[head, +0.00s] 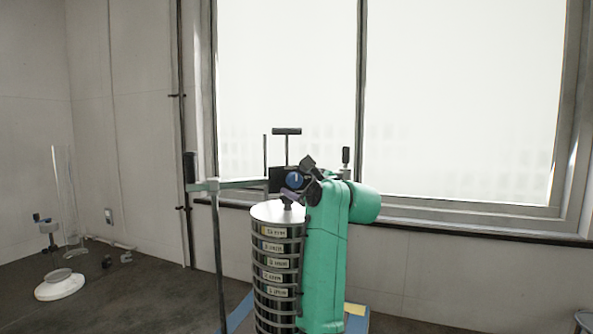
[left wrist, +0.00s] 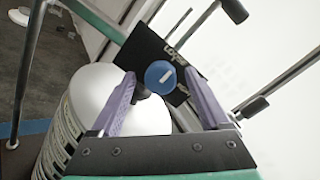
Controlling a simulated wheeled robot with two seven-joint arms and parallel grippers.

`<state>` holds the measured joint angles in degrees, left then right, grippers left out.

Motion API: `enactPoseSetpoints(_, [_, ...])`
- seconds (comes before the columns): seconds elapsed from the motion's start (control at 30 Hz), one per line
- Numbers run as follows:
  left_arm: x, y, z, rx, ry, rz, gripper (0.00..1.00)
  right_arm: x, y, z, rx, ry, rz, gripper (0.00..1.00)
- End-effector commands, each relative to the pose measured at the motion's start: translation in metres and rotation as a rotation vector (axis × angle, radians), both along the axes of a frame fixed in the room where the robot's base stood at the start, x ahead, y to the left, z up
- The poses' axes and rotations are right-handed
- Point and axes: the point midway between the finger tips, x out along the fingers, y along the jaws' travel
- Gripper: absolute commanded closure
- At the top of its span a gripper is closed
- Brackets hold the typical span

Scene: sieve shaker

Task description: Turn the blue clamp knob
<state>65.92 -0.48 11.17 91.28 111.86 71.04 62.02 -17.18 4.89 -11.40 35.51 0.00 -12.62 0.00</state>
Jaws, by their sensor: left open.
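The blue clamp knob (head: 294,180) is a small round disc with a white mark, set in front of a black plate above the sieve stack (head: 274,262). It also shows in the left wrist view (left wrist: 160,73), in front of the black plate (left wrist: 152,50) with partly hidden lettering. My left gripper (head: 301,184) is open and close to the knob. In the left wrist view its two purple fingers (left wrist: 158,82) appear one on each side of the knob, with visible gaps. I cannot tell whether the knob lies between the tips or just beyond them. My right gripper is not in view.
A green crossbar (head: 240,184) and upright metal rods (head: 219,265) stand close around the knob. A glass cylinder (head: 67,200) and a white round dish (head: 60,286) are at the left. A window fills the back.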

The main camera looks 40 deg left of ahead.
Motion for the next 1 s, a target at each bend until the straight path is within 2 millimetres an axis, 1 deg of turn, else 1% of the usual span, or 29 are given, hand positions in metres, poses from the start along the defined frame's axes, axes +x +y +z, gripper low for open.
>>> enactPoseSetpoints(0.03, [0.0014, 0.0036, 0.0015, 0.001, 0.002, 0.0, 0.21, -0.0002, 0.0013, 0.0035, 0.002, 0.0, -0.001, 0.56])
enactPoseSetpoints(0.1, [0.0025, 0.0055, 0.0001, 0.001, 0.001, -0.001, 0.21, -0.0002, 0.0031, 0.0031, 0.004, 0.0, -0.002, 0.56])
enactPoseSetpoints(0.27, [0.0025, 0.0055, -0.0011, 0.001, 0.0, -0.001, 0.21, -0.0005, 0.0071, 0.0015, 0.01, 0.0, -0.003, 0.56])
enactPoseSetpoints(0.3, [0.0025, 0.0055, -0.0011, 0.001, 0.001, -0.001, 0.25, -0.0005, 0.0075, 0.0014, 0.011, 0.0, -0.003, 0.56])
enactPoseSetpoints(0.37, [0.0024, 0.0054, -0.001, 0.001, 0.001, -0.001, 0.47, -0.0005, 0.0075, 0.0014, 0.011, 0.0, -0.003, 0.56])
enactPoseSetpoints(0.4, [0.0023, 0.0053, -0.0009, 0.001, 0.001, -0.001, 0.63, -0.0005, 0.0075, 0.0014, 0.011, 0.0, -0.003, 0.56])
enactPoseSetpoints(0.47, [0.0023, 0.0053, -0.0009, 0.001, 0.001, -0.001, 0.86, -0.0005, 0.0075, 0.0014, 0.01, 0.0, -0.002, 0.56])
enactPoseSetpoints(0.5, [0.0023, 0.0053, -0.0009, 0.001, 0.001, -0.001, 1.0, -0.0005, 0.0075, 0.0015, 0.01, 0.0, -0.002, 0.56])
enactPoseSetpoints(0.77, [0.0022, 0.0052, -0.0013, 0.007, 0.013, 0.0, 1.0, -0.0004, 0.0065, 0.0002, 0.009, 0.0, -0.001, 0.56])
enactPoseSetpoints(1.0, [0.0024, 0.0047, -0.0025, 0.043, 0.092, -0.002, 1.0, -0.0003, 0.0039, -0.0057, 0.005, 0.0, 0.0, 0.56])
